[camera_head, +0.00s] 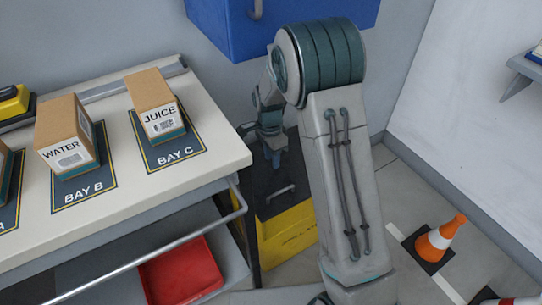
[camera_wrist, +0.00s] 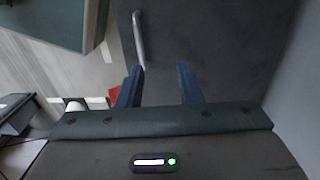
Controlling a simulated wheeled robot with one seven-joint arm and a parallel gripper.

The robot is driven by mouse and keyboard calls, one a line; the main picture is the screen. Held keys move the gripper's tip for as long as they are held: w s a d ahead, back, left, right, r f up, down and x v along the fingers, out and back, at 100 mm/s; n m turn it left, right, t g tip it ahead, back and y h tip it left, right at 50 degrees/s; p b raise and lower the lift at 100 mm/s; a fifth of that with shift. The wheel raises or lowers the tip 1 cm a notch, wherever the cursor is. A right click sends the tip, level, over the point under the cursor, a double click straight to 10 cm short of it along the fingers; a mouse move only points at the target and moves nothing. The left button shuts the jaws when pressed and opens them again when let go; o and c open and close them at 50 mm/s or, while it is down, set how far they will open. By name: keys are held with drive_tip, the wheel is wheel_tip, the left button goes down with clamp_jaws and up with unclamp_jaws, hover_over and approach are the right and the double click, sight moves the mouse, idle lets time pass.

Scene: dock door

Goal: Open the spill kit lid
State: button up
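The spill kit is a yellow box (camera_head: 287,236) with a dark lid (camera_head: 263,178), standing on the floor beside the bench. The lid looks shut and has a pale bar handle (camera_head: 281,194). My gripper (camera_head: 276,158) is above the lid, near its back part, partly hidden by my arm. In the wrist view my gripper (camera_wrist: 159,70) is open, with two blue fingers apart and nothing between them. The dark lid (camera_wrist: 225,45) fills the middle of that view. The handle (camera_wrist: 139,40) lies just beyond the left fingertip, not between the fingers.
The bench (camera_head: 215,150) with cartons stands left of the kit, its metal rail (camera_head: 150,258) close by. A red tray (camera_head: 182,272) lies below. A blue cabinet (camera_head: 225,25) hangs above. A traffic cone (camera_head: 440,236) stands right, on otherwise largely open floor.

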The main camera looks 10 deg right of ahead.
drive_tip(key=s+d+r+p, duration=0.1)
drive_tip(key=s+d+r, duration=0.3)
drive_tip(key=d+r, duration=0.6)
drive_tip(key=shift+s+d+r, duration=0.15)
drive_tip(key=shift+d+r, duration=0.25)
drive_tip(key=shift+r, duration=0.1)
drive_tip(key=s+a+r+n+t+p, duration=0.2)
drive_tip(key=s+r+n+p, duration=1)
drive_tip(key=s+r, duration=0.7)
drive_tip(key=shift+r+t, duration=0.7)
drive_tip(key=shift+r, duration=0.05)
drive_tip(key=shift+s+r+n, duration=0.1)
drive_tip(key=shift+s+n, duration=0.2)
drive_tip(key=shift+c, duration=1)
drive_tip(key=shift+s, duration=0.15)
clamp_jaws()
